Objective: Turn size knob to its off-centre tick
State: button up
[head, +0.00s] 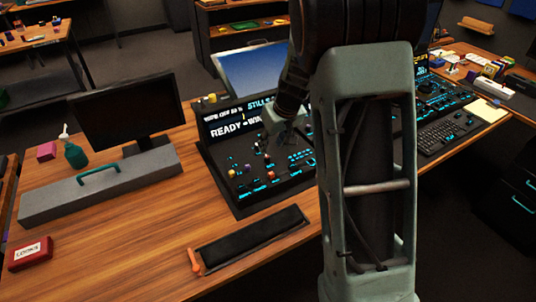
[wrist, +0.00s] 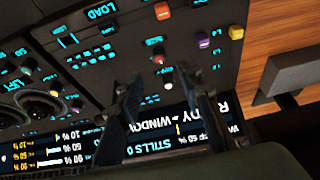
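The trackball panel (head: 262,172) is a black console with glowing cyan labels and several small knobs. In the wrist view, a small red and white knob (wrist: 158,57) stands past the gap between my fingertips. No label that I can read marks the size knob, so I cannot tell which knob it is; its tick is not legible either. My gripper (wrist: 160,78) is open, with its two dark fingers apart and nothing seen held between them. In the head view my gripper (head: 288,140) is over the panel's back part, partly hidden by my arm.
Orange (wrist: 162,11), purple (wrist: 203,41) and yellow (wrist: 236,33) caps stand on the panel near the gripper. A lit screen strip (head: 238,124) rises behind the panel. A black wrist pad (head: 250,240) lies in front.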

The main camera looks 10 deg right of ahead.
aim_at(267, 156)
jog(key=x, duration=0.7)
jog(key=shift+w+f, duration=0.15)
jog(key=shift+f, duration=0.25)
grip_shut()
